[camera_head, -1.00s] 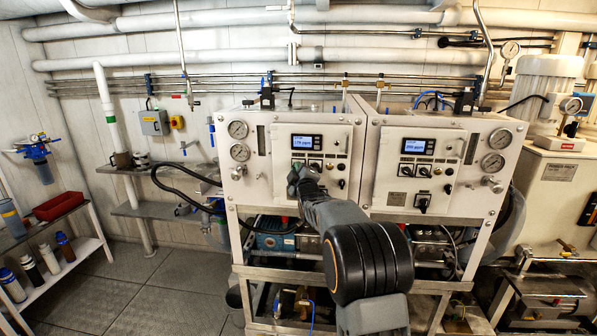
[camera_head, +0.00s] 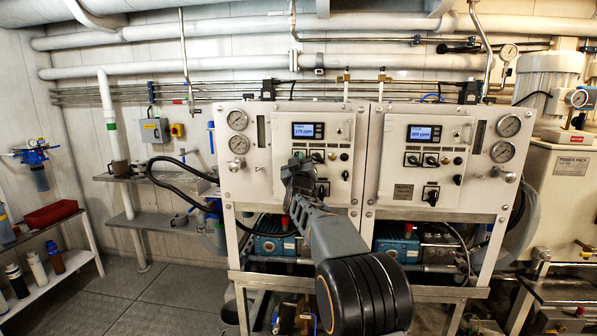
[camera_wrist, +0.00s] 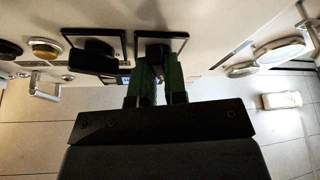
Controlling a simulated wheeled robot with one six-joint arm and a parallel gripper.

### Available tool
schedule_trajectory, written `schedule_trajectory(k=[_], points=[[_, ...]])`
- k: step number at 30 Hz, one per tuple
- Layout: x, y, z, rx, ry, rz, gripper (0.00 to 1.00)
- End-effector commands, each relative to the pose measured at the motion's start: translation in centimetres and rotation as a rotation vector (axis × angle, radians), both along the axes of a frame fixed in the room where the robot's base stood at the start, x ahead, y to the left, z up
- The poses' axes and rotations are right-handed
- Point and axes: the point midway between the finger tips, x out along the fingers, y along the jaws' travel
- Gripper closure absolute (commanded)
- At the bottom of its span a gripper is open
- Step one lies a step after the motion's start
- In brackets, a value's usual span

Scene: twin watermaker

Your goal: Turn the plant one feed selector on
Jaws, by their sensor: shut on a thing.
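The plant one panel (camera_head: 344,189) is the white left-hand panel of the twin cabinet. It has a lit display (camera_head: 303,131), two small switches side by side and a larger dark selector (camera_head: 322,188) below. My gripper (camera_head: 297,160) is at the left small switch and hides it in the head view. In the wrist view, turned about upside down, my gripper's green fingers (camera_wrist: 160,80) are shut on a dark knob (camera_wrist: 152,50) on a square plate. The neighbouring knob (camera_wrist: 93,60) is beside them. The held knob's label is not readable.
The right small switch (camera_head: 317,156) is very close to my gripper. Round gauges (camera_head: 238,120) are at the panel's left. A similar panel (camera_head: 420,165) with its own switches is to the right. Open floor (camera_head: 170,300) lies at the left.

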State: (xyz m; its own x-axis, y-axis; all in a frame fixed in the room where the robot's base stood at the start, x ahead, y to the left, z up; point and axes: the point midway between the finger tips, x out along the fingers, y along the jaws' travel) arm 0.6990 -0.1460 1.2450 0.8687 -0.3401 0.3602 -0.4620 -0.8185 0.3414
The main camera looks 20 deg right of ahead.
Motion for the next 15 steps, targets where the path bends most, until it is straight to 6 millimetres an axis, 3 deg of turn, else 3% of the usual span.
schedule_trajectory(k=[15], points=[[0.09, 0.22, 0.15, 0.268, -0.153, 0.001, 1.0]])
